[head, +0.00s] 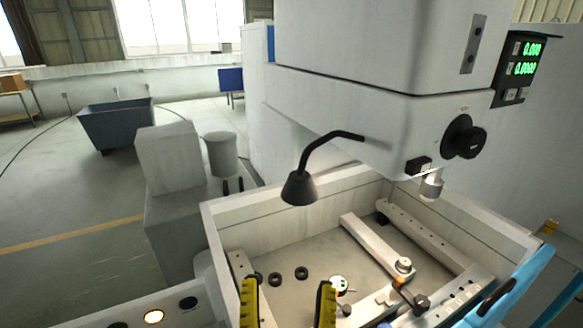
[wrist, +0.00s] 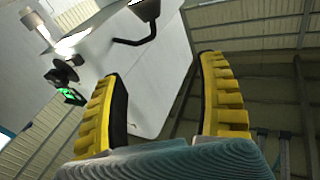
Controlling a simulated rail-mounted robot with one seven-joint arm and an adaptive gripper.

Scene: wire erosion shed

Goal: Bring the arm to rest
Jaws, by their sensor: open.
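My gripper (head: 285,296) shows at the bottom of the head view as two yellow ribbed fingers standing apart. It is open, with nothing seen between the fingers. The wrist view shows the same open gripper (wrist: 163,105) with black inner pads, pointing up past the machine head toward the shed roof. In the head view the fingers appear in front of the machine's work tank (head: 300,242). The rest of my arm is mostly out of the frame.
A black gooseneck lamp (head: 300,188) hangs over the tank from the white machine head (head: 375,110). Black rings (head: 302,272), a dial gauge (head: 338,284) and metal bars (head: 375,245) lie in the tank. A blue rail (head: 515,290) is at right.

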